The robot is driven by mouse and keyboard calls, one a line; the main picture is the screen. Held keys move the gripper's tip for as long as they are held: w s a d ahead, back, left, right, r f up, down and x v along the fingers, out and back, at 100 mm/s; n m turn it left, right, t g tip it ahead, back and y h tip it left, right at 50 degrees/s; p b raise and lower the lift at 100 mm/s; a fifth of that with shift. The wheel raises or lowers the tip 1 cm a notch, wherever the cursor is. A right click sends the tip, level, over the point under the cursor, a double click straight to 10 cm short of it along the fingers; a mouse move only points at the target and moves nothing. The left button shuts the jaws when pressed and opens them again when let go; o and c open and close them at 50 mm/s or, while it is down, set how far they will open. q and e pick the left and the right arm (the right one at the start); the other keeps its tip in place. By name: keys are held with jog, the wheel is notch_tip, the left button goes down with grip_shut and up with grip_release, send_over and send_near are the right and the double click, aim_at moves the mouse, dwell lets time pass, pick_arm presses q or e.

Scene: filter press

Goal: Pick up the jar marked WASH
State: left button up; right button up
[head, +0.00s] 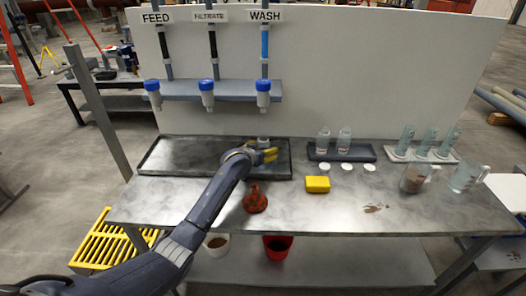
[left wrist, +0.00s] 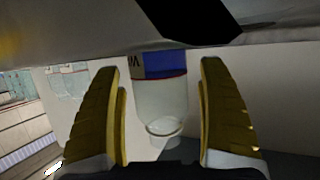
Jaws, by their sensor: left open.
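The board carries signs for FEED, FILTRATE and WASH (head: 265,16). My left gripper (head: 268,155) has yellow fingers and is over the dark tray (head: 165,160), below the WASH line. A small pale jar top (head: 263,139) shows just behind it, mostly hidden by the gripper. In the left wrist view a clear jar (left wrist: 160,100) with a blue and pale label band stands between the open fingers (left wrist: 163,115). A narrow gap shows on each side of it. Only part of the lettering shows, perhaps a W. My right gripper is not in view.
Blue-topped fittings (head: 263,92) hang at the shelf above. Two clear jars (head: 345,140) stand in a small dark tray, with white lids (head: 347,167) in front.

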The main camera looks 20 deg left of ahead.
pick_arm(q)
jog(key=shift+c, duration=0.6)
jog(key=c, duration=1.4)
jog(key=shift+r, duration=0.25)
